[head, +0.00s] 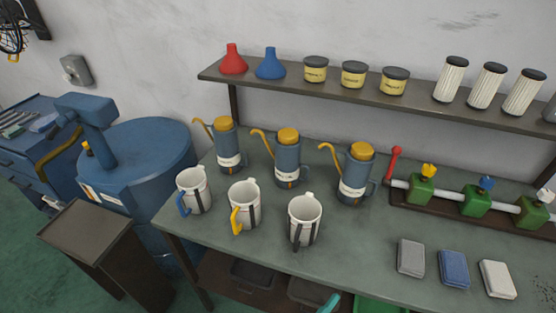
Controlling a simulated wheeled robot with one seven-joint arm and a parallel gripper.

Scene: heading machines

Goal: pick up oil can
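Three oil cans stand upright in a row on the green-grey workbench (380,246). The left oil can (228,143), the middle oil can (288,158) and the right oil can (356,174) each have a blue-grey body, a yellow-orange cap, a pale label band and a curved orange spout pointing left. Three white mugs stand in front of them: the left mug (196,192), the middle mug (246,203) and the right mug (304,220). The mugs hide none of the oil cans' caps.
A wall shelf (420,105) above the bench holds red and blue flasks, yellow-labelled jars and white canisters. A valve rack (470,207) is at right, with three flat blocks (453,267) in front. A blue drum machine (145,155) and a dark pedestal (90,235) stand left.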

